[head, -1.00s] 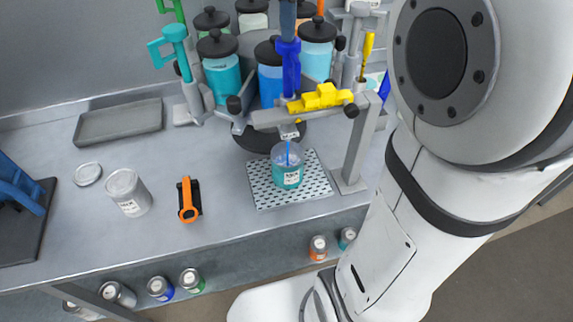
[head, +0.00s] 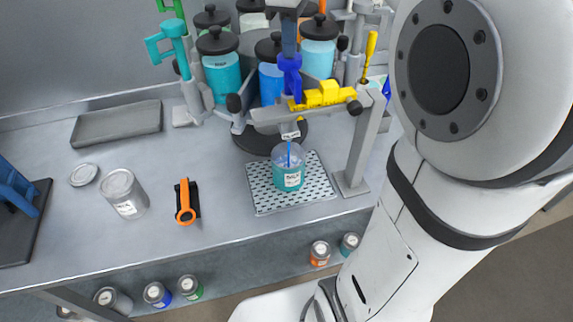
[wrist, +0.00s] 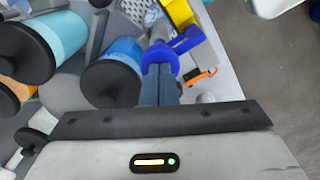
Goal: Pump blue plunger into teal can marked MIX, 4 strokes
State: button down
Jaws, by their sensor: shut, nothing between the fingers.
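The blue plunger (head: 290,78) stands upright beside the yellow block on a grey crossbar. Its blue head also shows in the wrist view (wrist: 160,58). My gripper (head: 289,50) is shut with nothing between its fingers, and its tips are at the top of the plunger, apparently touching it. The dark fingers point at the blue head in the wrist view (wrist: 160,75). Below the bar's nozzle, the teal can (head: 289,180) stands upright on a perforated mat (head: 262,195), with a thin blue line in its clear upper part. Its label is too small to read.
The yellow block (head: 325,95) sits on the crossbar, held by a grey post (head: 362,150). Blue and teal jars (head: 222,72) with black lids stand behind. A grey can (head: 124,193), an orange-handled tool (head: 186,203) and a grey tray (head: 118,124) are left, with clear bench between.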

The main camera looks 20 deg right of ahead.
dwell(0.3)
jog(key=shift+r+p, duration=2.75)
jog(key=shift+r, duration=0.2)
jog(key=shift+f, duration=0.15)
jog(key=shift+f+b, duration=2.15)
jog(key=shift+f, duration=0.85)
jog(key=shift+r, duration=0.2)
notch_tip(320, 180, up, 6)
jog(key=p, duration=0.5)
jog(key=shift+p, duration=0.4)
